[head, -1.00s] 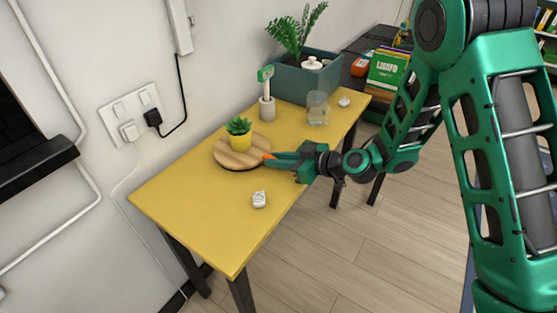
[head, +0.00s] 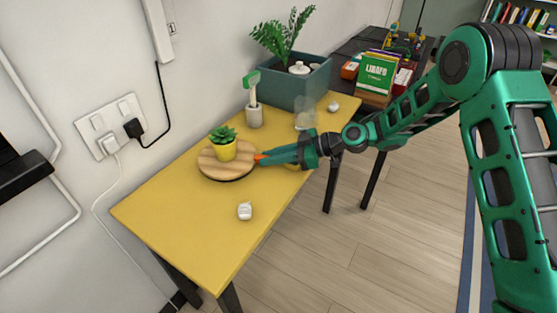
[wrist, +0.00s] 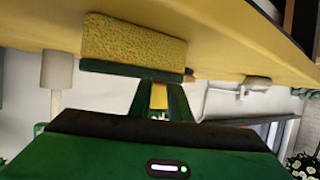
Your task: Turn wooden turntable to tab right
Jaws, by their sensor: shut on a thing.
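The round wooden turntable (head: 207,168) lies on the yellow table, with a small green plant in a yellow pot (head: 222,151) standing on it. My gripper (head: 260,158) is at the turntable's right rim in the head view, low over the table and pointing left. It is shut at the rim, with orange showing at its tips. The tab is not clear apart from the fingertips. In the wrist view my gripper (wrist: 160,92) shows its narrow fingers close together, with a yellow and red strip between them; the turntable is hard to make out there.
A white object (head: 244,211) lies on the yellow table (head: 185,225) in front of the turntable. Behind stand a holder with a green-headed tool (head: 254,116), a clear glass (head: 305,117) and a planter (head: 290,86). A yellow sponge-like block (wrist: 133,40) shows in the wrist view.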

